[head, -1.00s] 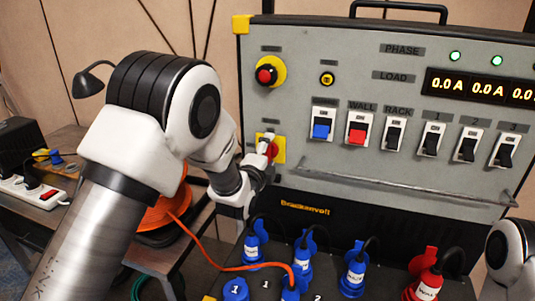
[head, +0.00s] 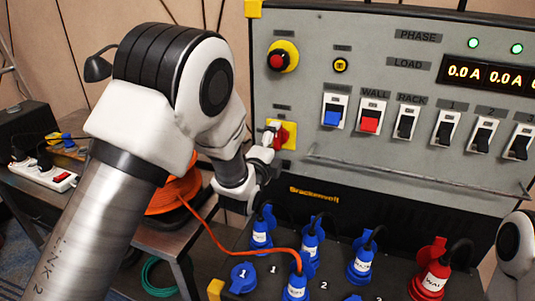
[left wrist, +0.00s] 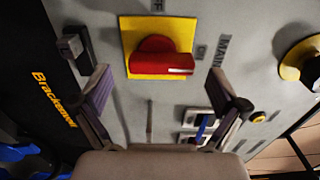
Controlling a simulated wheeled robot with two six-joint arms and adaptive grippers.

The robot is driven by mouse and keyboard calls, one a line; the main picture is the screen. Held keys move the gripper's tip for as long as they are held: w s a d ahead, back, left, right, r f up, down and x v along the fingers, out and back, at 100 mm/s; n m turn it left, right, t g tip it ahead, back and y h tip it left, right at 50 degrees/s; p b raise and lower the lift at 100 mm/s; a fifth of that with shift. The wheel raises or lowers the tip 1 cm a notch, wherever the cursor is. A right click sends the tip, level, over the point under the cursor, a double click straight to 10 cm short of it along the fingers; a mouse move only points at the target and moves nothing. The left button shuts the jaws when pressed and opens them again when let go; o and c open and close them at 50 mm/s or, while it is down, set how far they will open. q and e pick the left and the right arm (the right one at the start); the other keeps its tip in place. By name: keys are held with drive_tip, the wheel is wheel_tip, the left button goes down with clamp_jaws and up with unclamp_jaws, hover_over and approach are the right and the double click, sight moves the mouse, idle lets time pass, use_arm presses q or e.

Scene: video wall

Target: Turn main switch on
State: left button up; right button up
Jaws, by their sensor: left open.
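The main switch (head: 287,136) is a red rotary handle on a yellow square plate on the grey panel. In the left wrist view the handle (left wrist: 160,58) lies lengthwise across the picture, its end toward the MAIN label (left wrist: 222,50); a label partly cut off at the top edge ends in "FF". My left gripper (head: 270,138) is at the switch and covers part of it in the head view. In the left wrist view its fingers (left wrist: 163,95) are wide apart and empty, with the handle ahead between them. Contact is not visible. My right gripper is out of view.
A red button on a yellow round base (head: 279,59) is above the switch. Rocker switches (head: 369,117) are to the right, over a metal rail (head: 420,176). Blue and red plugs (head: 361,264) with cables stand below. An orange cable reel (head: 172,190) is behind my left arm.

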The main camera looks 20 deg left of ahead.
use_arm(q)
drive_tip(key=s, duration=0.9)
drive_tip(key=shift+a, duration=0.15)
